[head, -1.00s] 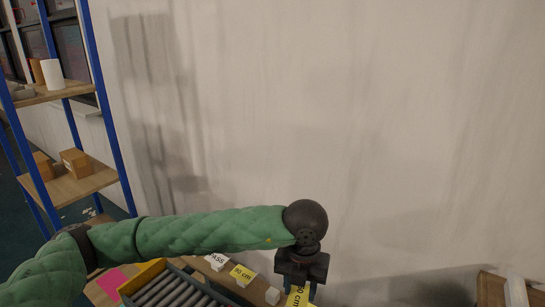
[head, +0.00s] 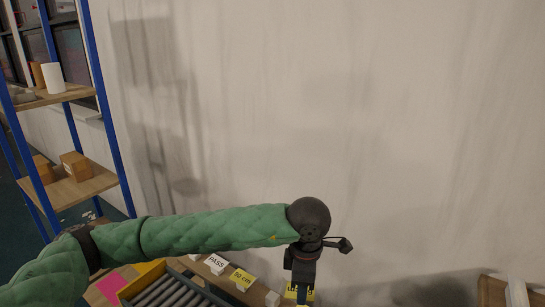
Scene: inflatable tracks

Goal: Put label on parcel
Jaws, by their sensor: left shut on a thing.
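My left gripper (head: 302,286) points down at the bottom edge of the head view, at the end of my green left arm. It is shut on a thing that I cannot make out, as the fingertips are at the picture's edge. A yellow marked block (head: 291,293) shows right by the fingers. I cannot tell whether it is held or stands behind them. No label or parcel can be told for sure here. Brown cardboard boxes (head: 76,166) sit on the shelf at the left. My right gripper is out of view.
A grey roller track (head: 166,292) with a yellow end lies below my arm. A white PASS block (head: 217,264) and a yellow cm block (head: 243,279) stand beside it. A blue-framed shelf (head: 112,130) is at left, a wooden box (head: 491,291) at lower right. A plain wall fills the back.

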